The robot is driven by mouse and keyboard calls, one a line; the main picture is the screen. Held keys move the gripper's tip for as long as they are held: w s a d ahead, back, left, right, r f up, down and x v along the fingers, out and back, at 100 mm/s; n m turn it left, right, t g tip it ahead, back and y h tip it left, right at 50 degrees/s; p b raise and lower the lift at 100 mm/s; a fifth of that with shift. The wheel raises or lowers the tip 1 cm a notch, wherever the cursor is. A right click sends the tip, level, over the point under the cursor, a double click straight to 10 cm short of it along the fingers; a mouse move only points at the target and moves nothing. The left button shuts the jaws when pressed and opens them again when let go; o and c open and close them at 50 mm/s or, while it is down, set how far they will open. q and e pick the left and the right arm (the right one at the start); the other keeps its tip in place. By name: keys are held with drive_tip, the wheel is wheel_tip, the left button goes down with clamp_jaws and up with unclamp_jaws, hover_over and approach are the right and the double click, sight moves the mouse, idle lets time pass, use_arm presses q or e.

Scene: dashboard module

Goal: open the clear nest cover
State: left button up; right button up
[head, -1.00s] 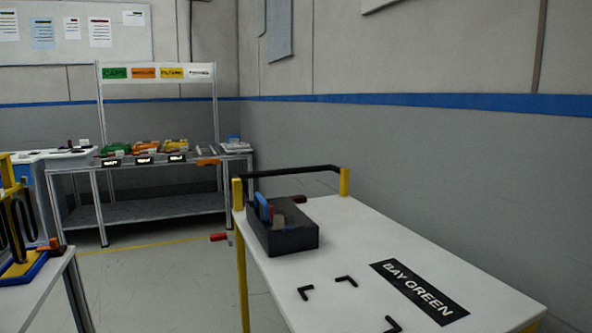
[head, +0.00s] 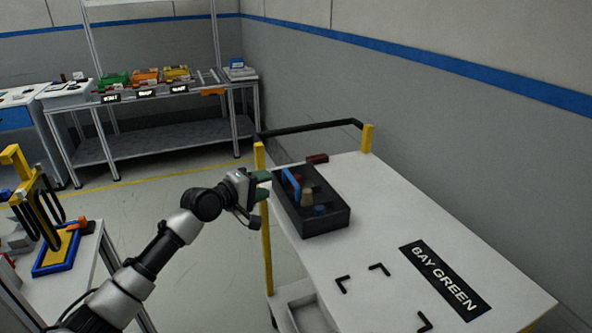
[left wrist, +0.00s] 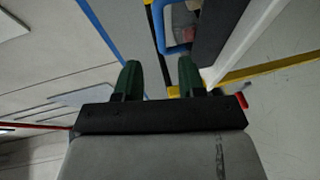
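I cannot make out a clear nest cover in either view. My left gripper (head: 262,186) is at the left edge of the white cart, beside the black tote (head: 325,219). In the left wrist view its two green fingers (left wrist: 159,65) stand apart with nothing visible between them, so it is open. The tote's blue handle-like part (head: 291,184) is just right of the fingertips in the head view. Whether they touch it is unclear. My right gripper is not in view.
The white cart (head: 400,240) has a "BAY GREEN" label (head: 445,279), black corner marks and yellow posts. A blue-and-yellow fixture (head: 57,258) stands on the bench at left. A rack (head: 150,150) with coloured bins stands behind. Floor is clear between.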

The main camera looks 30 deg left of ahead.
sight(290, 174)
use_arm(q)
drive_tip(key=x, duration=0.9)
drive_tip(key=shift+w+f, duration=0.15)
drive_tip(key=shift+w, duration=0.2)
drive_tip(key=shift+c, duration=0.5)
clamp_jaws()
